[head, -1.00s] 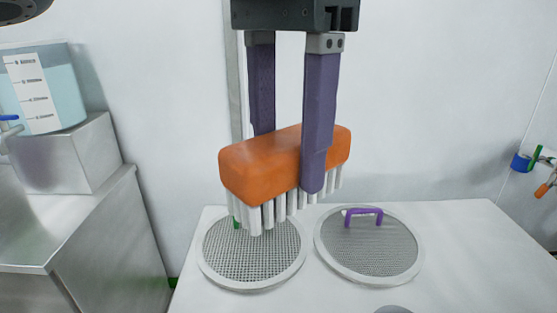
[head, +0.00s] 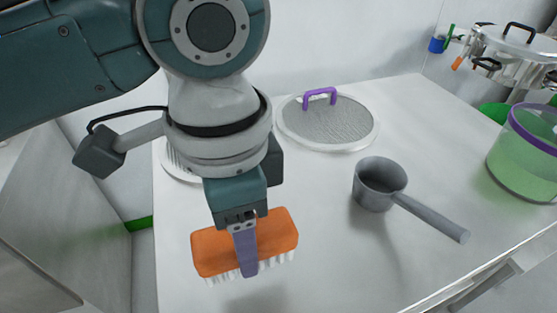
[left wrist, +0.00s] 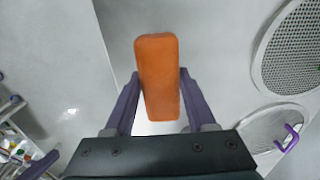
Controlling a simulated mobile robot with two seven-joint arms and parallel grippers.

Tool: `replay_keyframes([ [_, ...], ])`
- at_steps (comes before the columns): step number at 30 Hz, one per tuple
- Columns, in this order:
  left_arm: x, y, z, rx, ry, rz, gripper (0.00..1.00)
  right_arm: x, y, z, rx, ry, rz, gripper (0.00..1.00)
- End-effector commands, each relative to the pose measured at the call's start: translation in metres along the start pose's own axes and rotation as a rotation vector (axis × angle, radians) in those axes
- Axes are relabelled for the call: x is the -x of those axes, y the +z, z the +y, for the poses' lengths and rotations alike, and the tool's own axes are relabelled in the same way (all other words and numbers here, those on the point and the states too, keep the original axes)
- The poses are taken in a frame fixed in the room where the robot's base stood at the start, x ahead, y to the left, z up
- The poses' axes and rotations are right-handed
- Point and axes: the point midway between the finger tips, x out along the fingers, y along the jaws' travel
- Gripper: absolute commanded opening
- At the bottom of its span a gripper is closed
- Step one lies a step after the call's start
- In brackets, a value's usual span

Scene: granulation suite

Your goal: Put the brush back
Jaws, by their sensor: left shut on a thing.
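The brush (head: 215,252) has an orange block back and white bristles that point down. My left gripper (head: 246,262) is shut on the brush, with a purple finger on its near side in the head view. The brush is held over the front left of the white table (head: 320,240), apparently above the surface. In the left wrist view the orange back (left wrist: 158,75) sits between the two purple fingers (left wrist: 160,92). My right gripper is not in view.
A sieve with a purple handle (head: 330,125) lies at the back; another sieve (head: 172,165) is mostly behind my arm. A grey scoop (head: 380,190) stands right of the brush. A green tub (head: 520,165) is at the right edge. Small coloured items (head: 450,42) are at the back wall.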

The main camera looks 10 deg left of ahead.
Motion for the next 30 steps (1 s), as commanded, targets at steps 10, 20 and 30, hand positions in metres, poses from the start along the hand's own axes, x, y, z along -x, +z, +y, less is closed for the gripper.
replay_keyframes([
  [10, -0.047, 0.001, 0.001, 0.0, 0.001, -0.002, 0.11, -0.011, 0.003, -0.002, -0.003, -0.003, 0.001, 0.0],
  [20, -0.072, -0.001, 0.0, -0.001, -0.001, 0.002, 0.11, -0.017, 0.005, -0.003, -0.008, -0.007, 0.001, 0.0],
  [30, -0.075, 0.0, 0.0, 0.0, 0.0, 0.001, 0.64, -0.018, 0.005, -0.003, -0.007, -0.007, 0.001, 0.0],
])
